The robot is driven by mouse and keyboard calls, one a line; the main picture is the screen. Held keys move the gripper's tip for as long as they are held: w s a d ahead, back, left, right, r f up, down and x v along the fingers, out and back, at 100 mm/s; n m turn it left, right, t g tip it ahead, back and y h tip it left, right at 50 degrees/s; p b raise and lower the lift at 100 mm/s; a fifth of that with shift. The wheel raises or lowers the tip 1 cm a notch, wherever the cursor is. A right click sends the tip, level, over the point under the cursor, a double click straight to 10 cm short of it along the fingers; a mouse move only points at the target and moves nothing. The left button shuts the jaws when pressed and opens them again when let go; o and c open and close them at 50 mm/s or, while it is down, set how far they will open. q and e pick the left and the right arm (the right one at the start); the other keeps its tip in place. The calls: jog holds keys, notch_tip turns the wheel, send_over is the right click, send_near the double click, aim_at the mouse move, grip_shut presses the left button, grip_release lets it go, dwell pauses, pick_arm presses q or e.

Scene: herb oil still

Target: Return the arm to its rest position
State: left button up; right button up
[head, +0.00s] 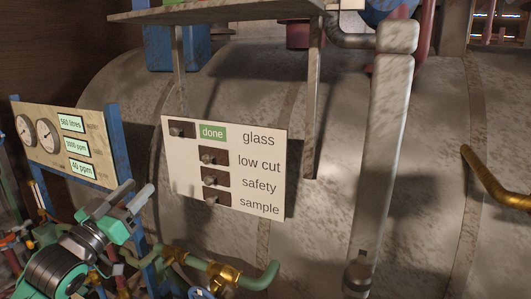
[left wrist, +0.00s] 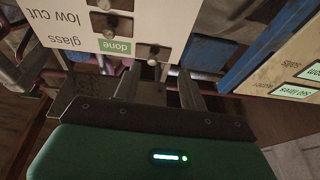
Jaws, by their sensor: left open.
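My left arm comes in from the lower left of the head view, and its gripper (head: 126,198) is open and empty. It is in front of and below the gauge board, to the left of the white switch panel (head: 268,175). In the left wrist view the fingers of this gripper (left wrist: 158,78) point at the upside-down panel (left wrist: 60,12), with a gap between them and nothing held. The panel has slide knobs beside the labels glass, low cut, safety and sample. A green "done" tag (head: 212,132) shows in the glass row. My right gripper is not in view.
A gauge board (head: 88,165) with two dials and readouts stands on blue posts at the left. Green pipes with a brass valve (head: 222,275) run below the panel. A large mottled tank (head: 330,220) fills the back. A thick vertical pipe (head: 382,150) stands right of the panel.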

pick_arm(q)
jog(key=s+d+f+n+g+y, duration=0.1)
jog(key=s+d+f+g+y, duration=0.15)
jog(key=f, duration=0.75)
jog(key=s+d+f+g+y, duration=0.1)
jog(key=s+f+g, duration=0.2)
jog(key=f, duration=0.6)
jog(key=s+d+f+n+g+y, duration=0.1)
jog(key=s+f+g, duration=0.2)
jog(key=f, duration=0.7)
jog(key=s+d+f+g+y, duration=0.15)
jog(key=s+f+g, duration=0.25)
jog(key=s+f, duration=0.5)
jog(key=s+d+f+g, duration=0.3)
jog(key=s+f+g, duration=0.25)
jog(key=s, duration=0.75)
jog(key=s+a+f+x, duration=0.1)
jog(key=s+x, duration=0.2)
jog(key=x, duration=1.2)
jog(key=s+a+x, duration=0.1)
jog(key=s+x, duration=0.2)
jog(key=x, duration=1.1)
jog(key=s+a+f+m+g, duration=0.1)
jog(key=s+a+f, duration=0.1)
jog(key=s+f, duration=1.7)
jog(key=shift+s+a+f+y, duration=0.3)
jog(key=shift+a+f, duration=0.1)
jog(key=shift+f, duration=0.55)
